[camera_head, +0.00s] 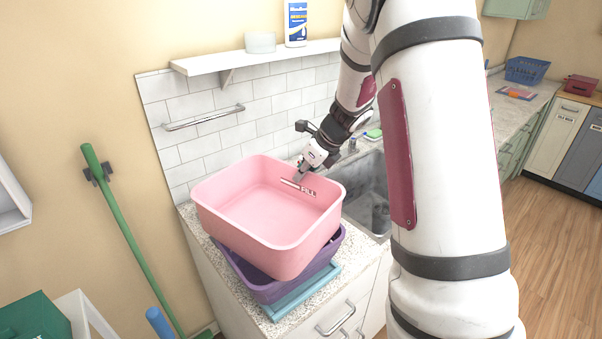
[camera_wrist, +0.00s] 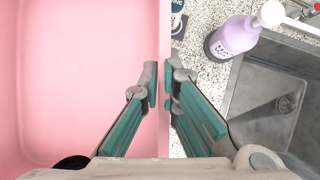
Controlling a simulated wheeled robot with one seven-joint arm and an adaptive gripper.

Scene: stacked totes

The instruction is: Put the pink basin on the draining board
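The pink basin (camera_head: 262,229) sits over a purple basin (camera_head: 283,287) on the counter left of the sink. It looks empty and covers most of the purple one; whether they touch is hidden. My gripper (camera_head: 302,175) is at its back right rim. In the wrist view, the fingers of my gripper (camera_wrist: 162,88) lie on either side of the pink basin's wall (camera_wrist: 164,30), closed against it. A light blue flat piece (camera_head: 318,289) shows under the purple basin; I cannot tell whether it is the draining board.
A metal sink (camera_head: 368,190) is right of the basins. A purple pump bottle (camera_wrist: 232,40) stands by the sink, close to my gripper. A shelf (camera_head: 250,58) and towel rail (camera_head: 205,117) are on the wall. A green pole (camera_head: 120,225) leans at left.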

